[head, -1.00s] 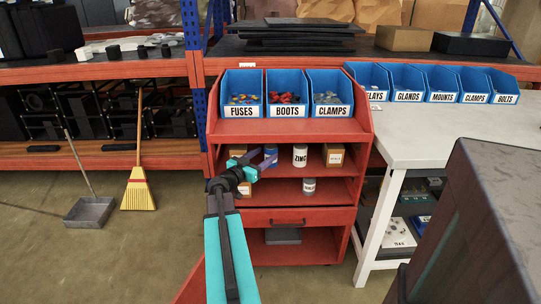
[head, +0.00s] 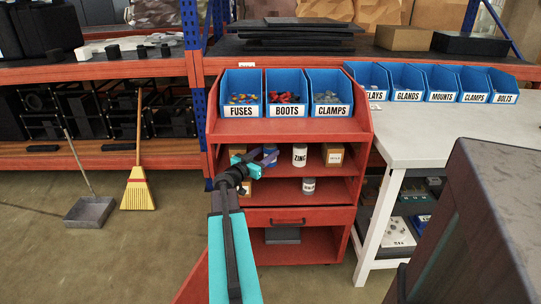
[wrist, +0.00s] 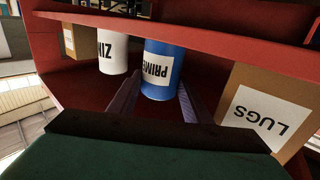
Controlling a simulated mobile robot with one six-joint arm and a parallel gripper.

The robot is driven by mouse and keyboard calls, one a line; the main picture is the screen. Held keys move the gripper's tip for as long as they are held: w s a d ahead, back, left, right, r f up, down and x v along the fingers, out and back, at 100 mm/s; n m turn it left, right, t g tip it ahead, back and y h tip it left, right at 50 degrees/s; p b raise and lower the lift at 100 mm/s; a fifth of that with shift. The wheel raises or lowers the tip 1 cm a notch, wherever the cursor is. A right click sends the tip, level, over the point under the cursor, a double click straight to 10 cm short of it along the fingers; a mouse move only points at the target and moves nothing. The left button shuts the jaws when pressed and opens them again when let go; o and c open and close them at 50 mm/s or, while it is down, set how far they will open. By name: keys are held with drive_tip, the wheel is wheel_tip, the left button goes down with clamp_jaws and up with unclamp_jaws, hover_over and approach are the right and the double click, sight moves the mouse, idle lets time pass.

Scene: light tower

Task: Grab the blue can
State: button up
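In the head view only a bit of the blue can (head: 271,150) shows behind my gripper (head: 262,160). In the wrist view my gripper (wrist: 160,90) is open. Nothing is held.
A white ZINC can (head: 300,155) and a cardboard box (head: 333,155) stand right of the blue can. A LUGS box (wrist: 262,110) stands close on the can's other side. A white can (head: 308,186) is below.

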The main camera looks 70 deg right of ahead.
sight(267, 148)
drive_tip(key=c, duration=0.4)
drive_tip(key=shift+o, duration=0.2)
drive_tip(key=shift+r, duration=0.1)
drive_tip(key=shift+r, duration=0.7)
wheel_tip(267, 148, up, 2)
drive_tip(key=s+a+r+p, duration=0.1)
drive_tip(key=s+a+p, duration=0.2)
drive_tip(key=a, duration=0.6)
drive_tip(key=shift+s+a+r, duration=0.15)
drive_tip(key=shift+s+a, duration=0.2)
drive_tip(key=shift+s+a+p, duration=0.15)
drive_tip(key=shift+p, duration=1)
drive_tip(key=p, duration=0.6)
drive_tip(key=shift+s+a+r+p, duration=0.1)
drive_tip(key=shift+a+p, duration=0.25)
drive_tip(key=shift+p, duration=0.05)
